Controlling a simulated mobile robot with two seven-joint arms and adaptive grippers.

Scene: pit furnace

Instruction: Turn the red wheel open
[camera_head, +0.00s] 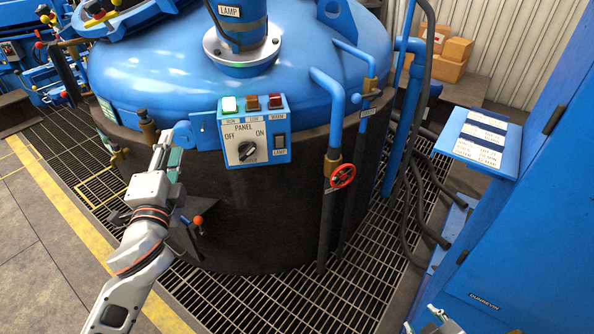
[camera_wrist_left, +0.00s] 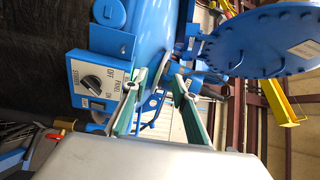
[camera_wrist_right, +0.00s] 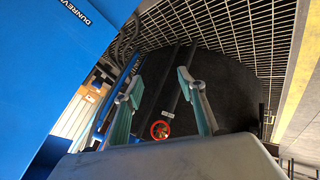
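The red wheel (camera_head: 342,176) sits on a brass valve (camera_head: 333,160) at the bottom of a bent blue pipe on the front right of the furnace (camera_head: 130,68). It also shows in the right wrist view (camera_wrist_right: 160,130), low between the fingers. My right gripper (camera_wrist_right: 158,78) is open and empty, some way off from the wheel. In the head view only a part of it (camera_head: 437,322) shows at the bottom edge. My left gripper (camera_wrist_left: 158,78) is open with nothing between its fingers. In the head view it (camera_head: 168,150) is left of the control panel, away from the wheel.
The control panel (camera_head: 240,158) with a knob and switches is left of the wheel. A thin vertical pipe with a brass valve (camera_head: 370,86) stands right of it. A blue cabinet (camera_head: 545,210) and label stand (camera_head: 476,151) are at the right. Grating floor (camera_head: 290,305) lies clear in front.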

